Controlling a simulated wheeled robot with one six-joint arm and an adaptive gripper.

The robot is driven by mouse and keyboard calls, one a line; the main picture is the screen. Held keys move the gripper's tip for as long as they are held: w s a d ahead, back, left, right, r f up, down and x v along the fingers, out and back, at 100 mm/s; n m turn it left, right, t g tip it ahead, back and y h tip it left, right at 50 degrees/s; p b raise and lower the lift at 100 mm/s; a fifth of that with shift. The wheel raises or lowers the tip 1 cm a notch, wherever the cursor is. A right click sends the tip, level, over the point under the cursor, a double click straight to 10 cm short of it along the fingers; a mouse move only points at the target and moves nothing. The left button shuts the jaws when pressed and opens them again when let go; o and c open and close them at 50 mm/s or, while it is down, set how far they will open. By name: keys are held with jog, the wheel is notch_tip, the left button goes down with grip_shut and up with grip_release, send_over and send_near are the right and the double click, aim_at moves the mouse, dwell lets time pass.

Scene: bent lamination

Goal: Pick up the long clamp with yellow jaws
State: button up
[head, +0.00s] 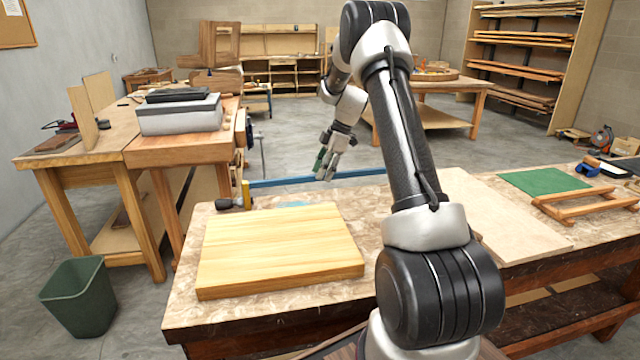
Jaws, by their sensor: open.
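A long clamp with a blue bar (285,182) lies along the far edge of the near workbench. Its yellow jaw (246,194) and dark handle (230,203) are at the left end. The bar runs right, past my gripper, until my arm hides it, so its right end is not seen. My gripper (326,176) is open, fingers pointing down, over or just in front of the middle of the bar. I cannot tell whether the fingers touch it. A small green patch shows at the fingers.
A thick wooden board (280,245) lies on the bench (190,290) in front of the clamp. A pale flat panel (510,220), a green mat (545,181) and a wooden frame (585,208) lie to the right. A side table (175,150) stands at the left.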

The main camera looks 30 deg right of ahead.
jog(key=shift+x, duration=1.15)
grip_shut()
jog(key=shift+r, duration=0.15)
